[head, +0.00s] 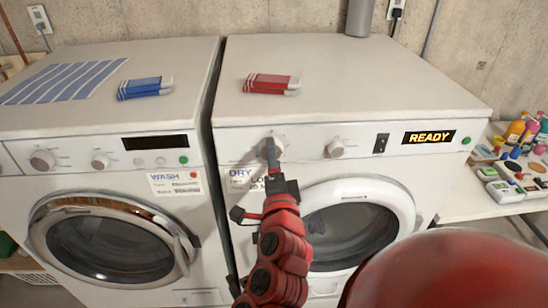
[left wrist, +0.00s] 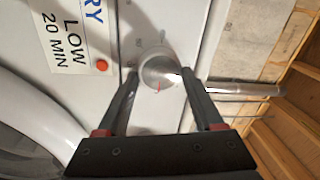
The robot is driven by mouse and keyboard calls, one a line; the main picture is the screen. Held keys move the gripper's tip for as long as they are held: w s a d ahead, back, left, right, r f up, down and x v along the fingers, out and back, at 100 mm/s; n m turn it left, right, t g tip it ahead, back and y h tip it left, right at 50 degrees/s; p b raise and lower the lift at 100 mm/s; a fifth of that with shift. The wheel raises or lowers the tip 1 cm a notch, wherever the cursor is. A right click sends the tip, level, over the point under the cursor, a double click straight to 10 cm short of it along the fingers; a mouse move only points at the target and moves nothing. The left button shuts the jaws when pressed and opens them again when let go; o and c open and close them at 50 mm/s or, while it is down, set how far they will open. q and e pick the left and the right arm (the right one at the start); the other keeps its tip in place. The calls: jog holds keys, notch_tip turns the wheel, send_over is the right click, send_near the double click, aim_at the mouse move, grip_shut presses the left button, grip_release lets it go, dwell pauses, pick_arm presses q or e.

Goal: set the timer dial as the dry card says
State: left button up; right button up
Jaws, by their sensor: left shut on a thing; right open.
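The dry card (head: 240,178) is on the dryer's front below the left dial. My arm partly hides it. In the left wrist view the card (left wrist: 75,38) shows "LOW" and "20 MIN". My left gripper (head: 271,143) is at the dryer's left dial (head: 277,152). In the left wrist view its fingers (left wrist: 158,72) are shut on the two sides of this round silver dial (left wrist: 158,66), which has a small red mark. The marks around the dial are too small to read. A second dial (head: 334,148) is to the right. My right gripper is out of view.
The dryer's display (head: 429,137) reads "READY". A dark switch (head: 381,143) is left of it. A washer (head: 115,215) with a wash card (head: 178,183) stands at the left. Bottles and small items crowd a side table (head: 480,207) at the right.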

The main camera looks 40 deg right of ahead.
pick_arm(q)
jog(key=o, duration=1.4)
jog(key=shift+c, duration=0.2)
jog(key=shift+s, duration=0.1)
jog(key=p+v, duration=0.3)
jog(key=v, duration=1.4)
jog(key=shift+p, duration=0.3)
jog(key=shift+s, duration=0.1)
